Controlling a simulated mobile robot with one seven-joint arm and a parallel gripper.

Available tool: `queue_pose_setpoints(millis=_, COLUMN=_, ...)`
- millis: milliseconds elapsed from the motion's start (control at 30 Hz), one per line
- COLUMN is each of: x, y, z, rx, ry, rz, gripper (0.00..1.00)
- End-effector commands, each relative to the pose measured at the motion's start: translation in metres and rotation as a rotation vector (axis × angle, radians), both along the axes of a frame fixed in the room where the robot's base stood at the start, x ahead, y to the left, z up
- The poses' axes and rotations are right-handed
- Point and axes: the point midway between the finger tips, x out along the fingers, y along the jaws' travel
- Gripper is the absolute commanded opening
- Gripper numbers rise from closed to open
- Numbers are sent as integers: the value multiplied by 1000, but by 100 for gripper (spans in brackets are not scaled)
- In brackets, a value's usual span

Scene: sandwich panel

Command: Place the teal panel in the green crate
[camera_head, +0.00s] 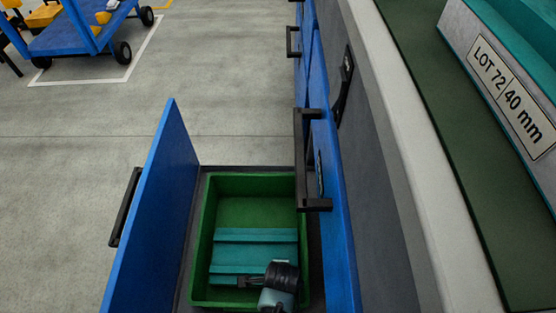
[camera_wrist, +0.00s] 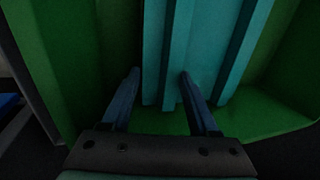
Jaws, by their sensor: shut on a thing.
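The green crate (camera_head: 207,235) sits in an open blue drawer beside the cabinet. The teal ribbed panel (camera_head: 255,252) is inside the crate walls, toward the near part; green crate floor shows beyond it. My gripper (camera_head: 248,281) reaches in from the near side and is shut on the panel's near edge. In the wrist view, my fingers (camera_wrist: 158,80) sit on either side of a strip of the panel (camera_wrist: 205,50), with green crate wall (camera_wrist: 50,70) around. I cannot tell whether the panel touches the crate floor.
The blue drawer front (camera_head: 155,215) stands left of the crate, and a cabinet handle (camera_head: 302,160) juts out close on its right. A worktop (camera_head: 440,140) carries a grey bin labelled LOT 72 (camera_head: 510,95) with teal panels. A blue cart (camera_head: 75,35) stands far left on open floor.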

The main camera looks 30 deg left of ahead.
Motion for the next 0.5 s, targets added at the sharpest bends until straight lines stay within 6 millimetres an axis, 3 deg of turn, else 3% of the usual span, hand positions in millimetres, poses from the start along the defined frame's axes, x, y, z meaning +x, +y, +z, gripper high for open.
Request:
queue_pose_setpoints(millis=167, x=6, y=4, z=-6, rx=3, ry=-5, rz=1, gripper=0)
queue_pose_setpoints(millis=400, x=36, y=31, z=-9, rx=5, ry=-7, rz=2, gripper=0)
queue_pose_setpoints(millis=500, x=31, y=27, z=-18, rx=2, ry=-2, rz=0, gripper=0)
